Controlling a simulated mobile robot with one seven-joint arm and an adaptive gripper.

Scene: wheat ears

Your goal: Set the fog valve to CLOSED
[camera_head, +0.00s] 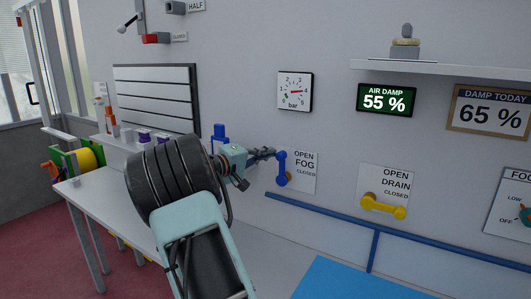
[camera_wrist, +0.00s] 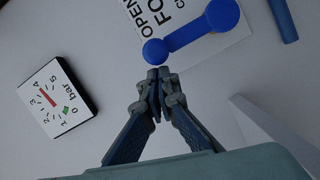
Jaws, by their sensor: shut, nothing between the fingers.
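The fog valve is a blue lever (camera_head: 282,166) on a white wall plate lettered OPEN, FOG and CLOSED. Its arm stands roughly upright, with the knob end at the top, level with OPEN, and the thicker pivot end below. In the wrist view the lever (camera_wrist: 190,33) runs from its knob near the centre to the pivot at the upper right. My gripper (camera_head: 270,153) is shut and empty, just left of the knob in the head view. In the wrist view its fingertips (camera_wrist: 160,73) are right by the knob; I cannot tell whether they touch it.
A yellow drain lever (camera_head: 385,207) is on the wall to the right, pointing toward CLOSED. A pressure gauge (camera_head: 295,91) hangs above the fog plate. A blue pipe (camera_head: 330,216) runs along the wall below. A shelf (camera_head: 440,68) and damp displays are at upper right.

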